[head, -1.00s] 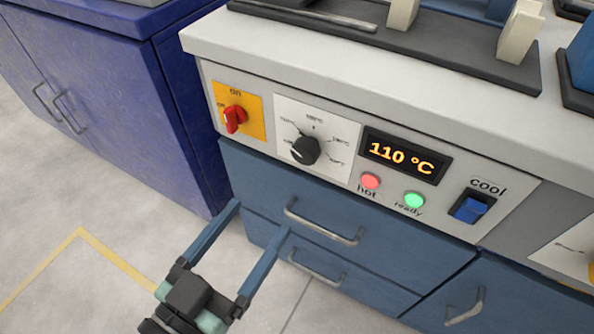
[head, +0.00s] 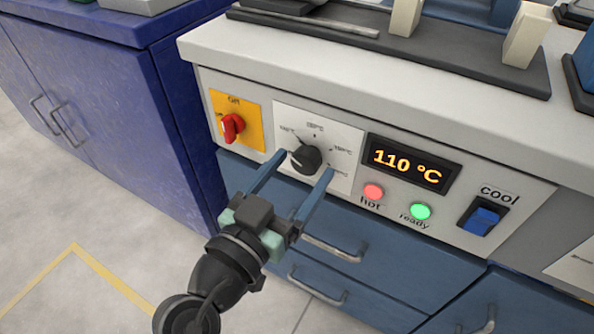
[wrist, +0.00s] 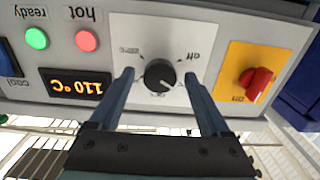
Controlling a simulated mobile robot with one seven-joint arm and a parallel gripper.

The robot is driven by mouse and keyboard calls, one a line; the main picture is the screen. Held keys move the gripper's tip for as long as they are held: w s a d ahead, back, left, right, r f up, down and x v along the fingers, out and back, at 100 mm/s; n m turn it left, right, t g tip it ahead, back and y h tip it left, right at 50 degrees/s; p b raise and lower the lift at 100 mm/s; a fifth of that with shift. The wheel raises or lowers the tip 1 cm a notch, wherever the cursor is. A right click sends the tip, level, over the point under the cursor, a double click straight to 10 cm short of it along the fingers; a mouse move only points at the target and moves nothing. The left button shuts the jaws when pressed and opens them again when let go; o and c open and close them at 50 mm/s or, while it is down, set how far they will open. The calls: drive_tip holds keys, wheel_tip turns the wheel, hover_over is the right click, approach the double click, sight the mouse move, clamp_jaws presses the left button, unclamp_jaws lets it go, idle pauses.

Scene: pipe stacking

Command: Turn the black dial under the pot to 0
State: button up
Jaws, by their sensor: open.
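The black dial (head: 305,158) sits on a white square plate with temperature marks on the machine's front panel. It also shows in the wrist view (wrist: 160,73), where the picture is upside down. My gripper (head: 306,163) is open, with its two blue fingers pointing at the panel on either side of the dial. In the wrist view my gripper (wrist: 158,74) has the dial between its fingertips, with a gap on each side. I cannot tell whether the fingertips reach the plate. No pot is visible.
A red switch (head: 231,127) on a yellow plate is left of the dial. To the right are a display (head: 408,163) reading 110 °C, a red hot light (head: 373,192), a green ready light (head: 420,211) and a blue cool switch (head: 482,219). Drawer handles (head: 333,249) stick out below.

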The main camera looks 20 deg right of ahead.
clamp_jaws()
idle(0.4)
drive_tip(key=n+p, duration=0.2)
drive_tip(key=n, duration=0.1)
drive_tip(key=shift+r+p, duration=0.15)
drive_tip(key=shift+p, duration=0.2)
drive_tip(key=n+p, duration=0.3)
drive_tip(key=shift+n, duration=0.4)
drive_tip(key=n+p, duration=0.3)
drive_tip(key=shift+s+n, duration=0.1)
drive_tip(key=shift+n, duration=0.2)
drive_tip(key=shift+n+p, duration=0.5)
drive_tip(key=shift+n, duration=0.2)
